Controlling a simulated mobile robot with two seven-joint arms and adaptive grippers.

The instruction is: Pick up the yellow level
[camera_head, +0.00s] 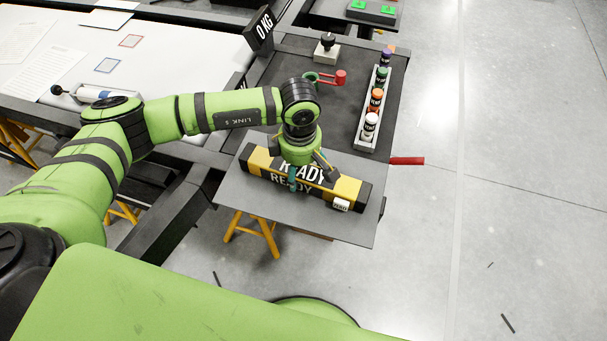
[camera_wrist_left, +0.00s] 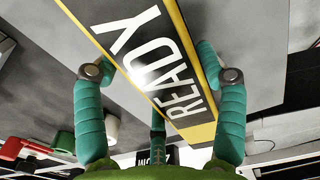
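The yellow level (camera_head: 347,188) is a long yellow-and-black bar with READY printed on two faces. It lies on a grey tray-like plate (camera_head: 250,202) at the front end of the bench. My left gripper (camera_head: 309,174) is right over its middle, pointing down, with green fingers spread apart. In the left wrist view the level (camera_wrist_left: 178,70) runs slanting between the two outer fingers of my left gripper (camera_wrist_left: 160,75), and the third finger is below it. I see no clear sign that the fingers press on it. My right gripper is not in view.
A small white labelled block (camera_head: 341,205) is at the level's right end. Behind are a rack of coloured bottles (camera_head: 367,125), a red-and-green part (camera_head: 325,78), a black-knobbed block (camera_head: 327,50) and a 0 KG display (camera_head: 264,27). A red handle (camera_head: 407,161) sticks out right.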

